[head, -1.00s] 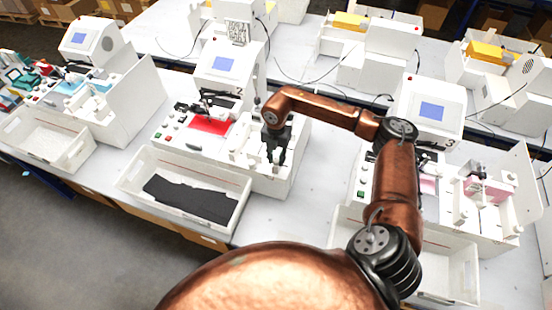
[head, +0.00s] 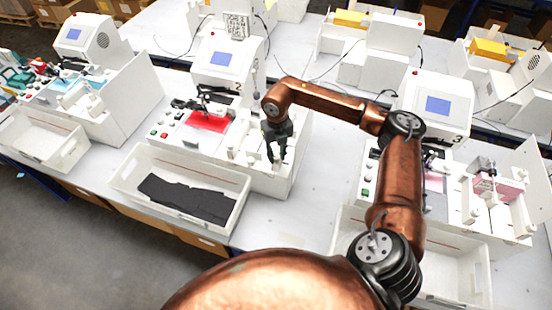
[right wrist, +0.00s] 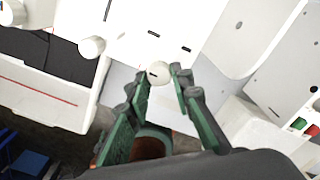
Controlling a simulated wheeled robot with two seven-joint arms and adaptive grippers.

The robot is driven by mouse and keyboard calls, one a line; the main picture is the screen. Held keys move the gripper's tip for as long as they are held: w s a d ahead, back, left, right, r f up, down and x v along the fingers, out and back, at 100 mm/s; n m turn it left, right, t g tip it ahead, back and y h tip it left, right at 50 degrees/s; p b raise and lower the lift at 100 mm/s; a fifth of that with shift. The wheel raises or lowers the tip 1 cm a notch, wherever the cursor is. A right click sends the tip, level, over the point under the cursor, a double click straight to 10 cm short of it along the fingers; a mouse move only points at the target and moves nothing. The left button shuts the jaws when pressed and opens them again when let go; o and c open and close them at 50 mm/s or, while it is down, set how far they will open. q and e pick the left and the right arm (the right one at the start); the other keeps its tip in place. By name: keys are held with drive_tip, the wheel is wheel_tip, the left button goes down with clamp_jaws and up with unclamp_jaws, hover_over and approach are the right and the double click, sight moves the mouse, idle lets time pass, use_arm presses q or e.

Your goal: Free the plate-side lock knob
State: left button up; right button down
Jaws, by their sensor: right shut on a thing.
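My right gripper (head: 277,158) points down over the open right part of the middle machine (head: 262,180). In the right wrist view, its green-padded fingers (right wrist: 160,76) stand on both sides of a round white knob (right wrist: 158,73) with a short dark slot, and they are shut on it. A second white knob (right wrist: 92,46) sticks out to its left, clear of the fingers. In the head view the gripper hides most of the held knob. I cannot tell from the labels which lock knob this is. My left gripper is not in view.
A white tray (head: 127,178) with a dark folded cloth (head: 190,197) stands in front of the machine. A red sheet (head: 206,121) lies on its left side, with a screen housing (head: 216,63) behind. Bare table (head: 318,185) shows to the right.

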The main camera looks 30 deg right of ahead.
drive_tip(key=shift+w+d+f+n+b, duration=0.15)
drive_tip(key=shift+n+b, duration=0.1)
drive_tip(key=shift+n, duration=0.25)
drive_tip(key=shift+s+f+n+b, duration=0.15)
drive_tip(key=shift+n+b, duration=0.1)
drive_tip(key=shift+n, duration=0.25)
drive_tip(key=shift+w+n+b, duration=0.1)
drive_tip(key=shift+n+b, duration=0.4)
drive_tip(key=shift+n, duration=0.4)
drive_tip(key=n+b, duration=0.2)
drive_tip(key=n, duration=0.2)
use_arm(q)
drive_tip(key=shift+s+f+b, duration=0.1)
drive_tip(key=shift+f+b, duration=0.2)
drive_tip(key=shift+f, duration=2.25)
use_arm(e)
drive_tip(key=shift+r+n, duration=0.2)
drive_tip(key=shift+n, duration=0.9)
drive_tip(key=c, duration=1.7)
unclamp_jaws()
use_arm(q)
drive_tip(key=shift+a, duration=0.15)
